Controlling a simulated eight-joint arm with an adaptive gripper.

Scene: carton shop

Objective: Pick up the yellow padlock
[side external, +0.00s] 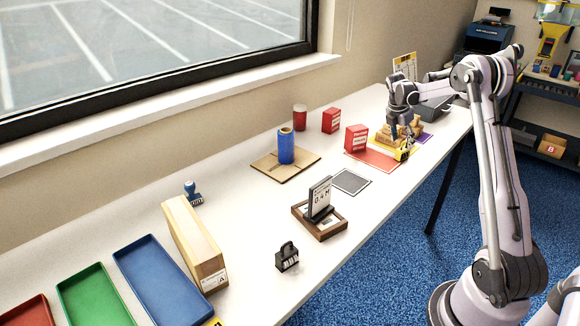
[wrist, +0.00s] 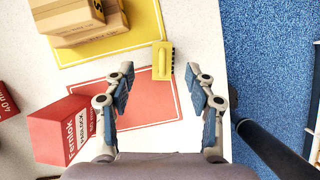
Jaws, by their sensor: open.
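My gripper (wrist: 160,73) is open and empty. In the wrist view its two fingertips frame the lower end of the padlock, one left and one right, with clear gaps. I cannot tell how far above it they are. In the side external view the fingers are partly lost against the cartons.
Brown cartons (wrist: 75,18) stand on the yellow mat (wrist: 146,22). A red box (wrist: 60,130) stands at the left of the red mat (wrist: 148,105). The table's front edge is close on the right. A black padlock (side external: 287,258) stands farther along the table.

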